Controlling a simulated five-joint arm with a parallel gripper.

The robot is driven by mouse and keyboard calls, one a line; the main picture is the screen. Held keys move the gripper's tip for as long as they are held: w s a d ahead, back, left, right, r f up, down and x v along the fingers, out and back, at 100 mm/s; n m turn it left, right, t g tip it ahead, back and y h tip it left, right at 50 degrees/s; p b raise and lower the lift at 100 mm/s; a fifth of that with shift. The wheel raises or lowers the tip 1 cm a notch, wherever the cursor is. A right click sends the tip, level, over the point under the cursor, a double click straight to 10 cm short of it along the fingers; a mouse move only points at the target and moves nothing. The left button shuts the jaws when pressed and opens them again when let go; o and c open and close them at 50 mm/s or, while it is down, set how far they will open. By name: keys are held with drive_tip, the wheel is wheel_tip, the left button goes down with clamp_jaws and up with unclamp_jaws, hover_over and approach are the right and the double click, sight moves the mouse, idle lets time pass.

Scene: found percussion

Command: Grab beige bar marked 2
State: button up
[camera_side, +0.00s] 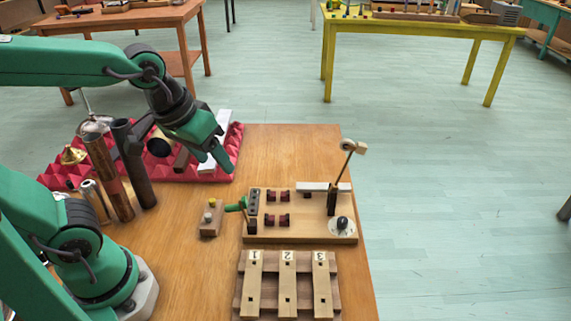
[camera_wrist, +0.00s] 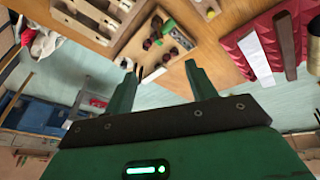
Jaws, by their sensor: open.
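The beige bar marked 2 (camera_side: 287,287) lies in the middle of three beige bars on a brown wooden rack at the table's front. The bar marked 1 (camera_side: 254,287) is to its left and the bar marked 3 (camera_side: 321,287) to its right. My gripper (camera_side: 222,160) is up over the back of the table, near the red foam, well apart from the bars. In the wrist view my gripper (camera_wrist: 158,75) is open, with nothing between its two green fingers.
A wooden board (camera_side: 300,230) with a lever and small parts stands just behind the rack. A small block (camera_side: 211,219) is left of it. Dark and copper tubes (camera_side: 108,176) stand at the left. Red foam (camera_side: 236,140) holds bars. Bare table lies left of the rack.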

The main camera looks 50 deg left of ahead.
drive_tip(key=w+d+f+n+g, duration=0.35)
drive_tip(key=d+f, duration=0.25)
drive_tip(key=d, duration=0.4)
drive_tip(key=n, duration=0.4)
hover_over(287, 281)
drive_tip(key=shift+m+g+y, duration=0.25)
drive_tip(key=shift+g+y, duration=0.05)
drive_tip(key=shift+g, duration=0.15)
wheel_tip(287, 281, down, 7)
drive_tip(key=shift+s+r, duration=0.1)
drive_tip(key=shift+r, duration=0.1)
drive_tip(key=shift+f, duration=0.15)
drive_tip(key=shift+f, duration=1.2)
drive_tip(key=shift+f, duration=2.6)
drive_tip(key=shift+c, duration=0.3)
drive_tip(key=c, duration=1.1)
